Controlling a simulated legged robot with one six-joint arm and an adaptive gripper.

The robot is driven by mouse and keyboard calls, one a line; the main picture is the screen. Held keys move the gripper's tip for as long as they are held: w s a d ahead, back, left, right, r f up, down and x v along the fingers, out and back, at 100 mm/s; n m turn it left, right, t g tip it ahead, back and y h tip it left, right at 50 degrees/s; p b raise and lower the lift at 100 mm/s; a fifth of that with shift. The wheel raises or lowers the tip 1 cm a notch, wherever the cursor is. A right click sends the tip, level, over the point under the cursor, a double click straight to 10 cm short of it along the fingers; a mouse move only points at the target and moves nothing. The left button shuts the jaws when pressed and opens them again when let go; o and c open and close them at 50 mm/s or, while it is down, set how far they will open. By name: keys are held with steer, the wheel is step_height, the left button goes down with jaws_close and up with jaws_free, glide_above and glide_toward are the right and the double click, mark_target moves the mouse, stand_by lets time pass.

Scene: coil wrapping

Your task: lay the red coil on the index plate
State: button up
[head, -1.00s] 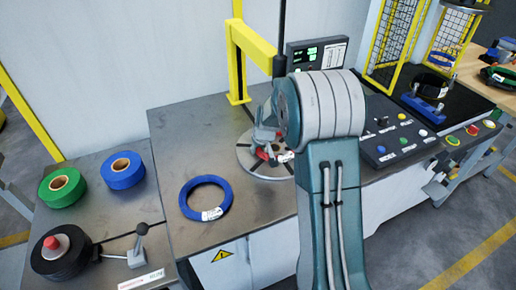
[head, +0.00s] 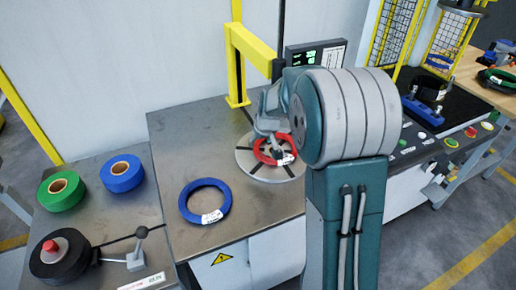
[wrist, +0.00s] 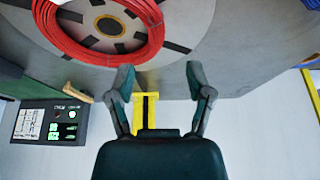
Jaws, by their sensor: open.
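The red coil (head: 268,151) lies on the round grey index plate (head: 250,166), around its middle, with a white label at its right side. In the wrist view the red coil (wrist: 152,42) encircles the plate's hub, and the plate (wrist: 190,22) with its dark slots shows beyond it. My gripper (head: 274,150) is just above the coil in the head view, partly hidden by my arm. In the wrist view my gripper (wrist: 158,78) is open, its fingers apart with nothing between them. The coil appears clear of both fingertips there.
A blue coil (head: 186,205) lies on the table left of the plate. A yellow post (head: 233,72) and a display (head: 318,56) stand behind. Green tape (head: 48,198), blue tape (head: 112,180) and a black roll (head: 52,266) sit on the left. Bare table lies between.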

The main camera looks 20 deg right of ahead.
steer(key=s+a+r, duration=0.3)
steer(key=s+r, duration=0.4)
steer(key=s+a+r, duration=0.4)
steer(key=s+r, duration=0.2)
steer(key=s, duration=0.2)
steer(key=s+a+t, duration=0.1)
steer(key=s+a, duration=0.2)
steer(key=s, duration=1.2)
steer(key=shift+s+a+r, duration=0.2)
steer(key=shift+s+r, duration=0.05)
steer(key=shift+s, duration=0.1)
